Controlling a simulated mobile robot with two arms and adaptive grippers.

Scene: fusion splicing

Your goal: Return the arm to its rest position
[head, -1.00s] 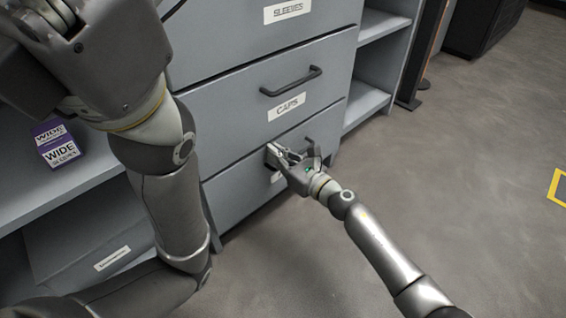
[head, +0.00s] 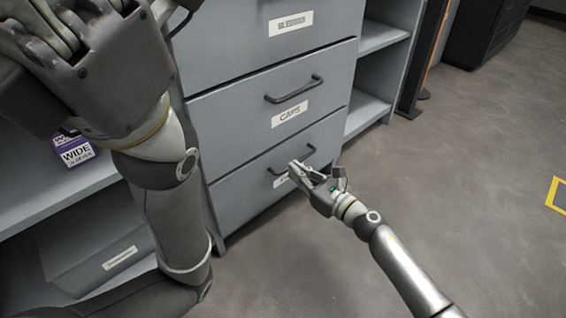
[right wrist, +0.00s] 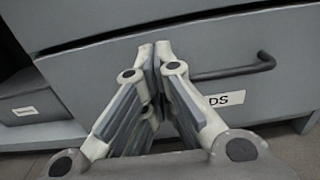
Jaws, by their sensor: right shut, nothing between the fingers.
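My right gripper (head: 298,170) is shut and empty in front of the bottom drawer (head: 240,188) of a grey cabinet. In the head view it overlaps that drawer's dark handle (head: 305,155) and part of its label. In the right wrist view its fingertips (right wrist: 155,50) meet with nothing between them, and the handle (right wrist: 235,72) is to their right, outside the fingers. The bottom drawer looks closed. My left arm is large and close at the left of the head view. Part of its gripper shows at the top left, but its fingertips are not visible.
The middle drawer (head: 230,115), labelled CAPS, and the drawer above it look closed. A purple and white box (head: 75,152) sits on a shelf at the left, above a grey labelled bin (head: 95,245). Open floor (head: 460,180) lies to the right.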

